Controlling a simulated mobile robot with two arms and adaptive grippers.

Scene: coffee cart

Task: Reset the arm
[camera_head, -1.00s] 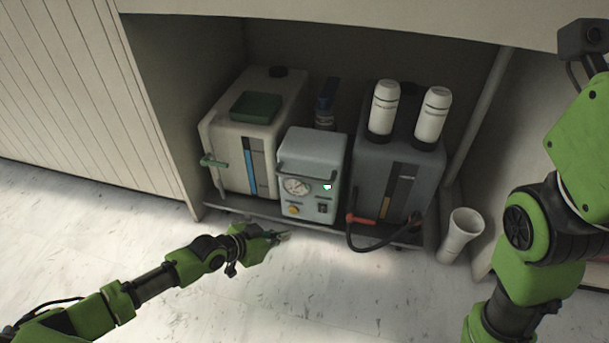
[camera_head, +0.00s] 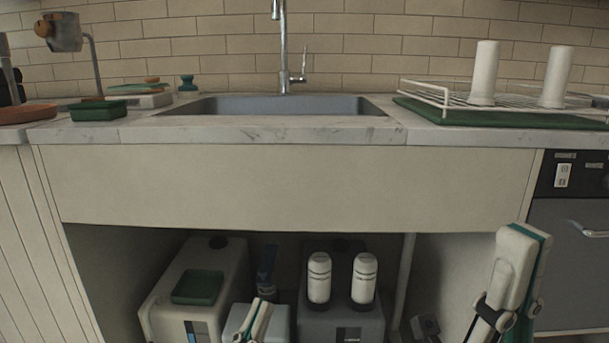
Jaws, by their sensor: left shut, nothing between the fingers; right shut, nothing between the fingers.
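My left gripper (camera_head: 262,305) shows at the bottom of the head view, its pale fingers pointing up with teal between them. It is shut and empty, in front of the small grey box (camera_head: 235,317) under the counter. My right gripper (camera_head: 525,232) looms larger at the lower right, pointing up. It is also shut and empty, in front of the right side of the cabinet opening. Most of both arms lies below the picture.
Above are the counter front (camera_head: 290,185) and sink (camera_head: 270,106). The dish rack (camera_head: 425,92) holds two upright white cups. Below stand a white tank (camera_head: 223,262) and a grey tank (camera_head: 335,322) with two white bottles (camera_head: 319,278) on top. An appliance (camera_head: 575,260) is at right.

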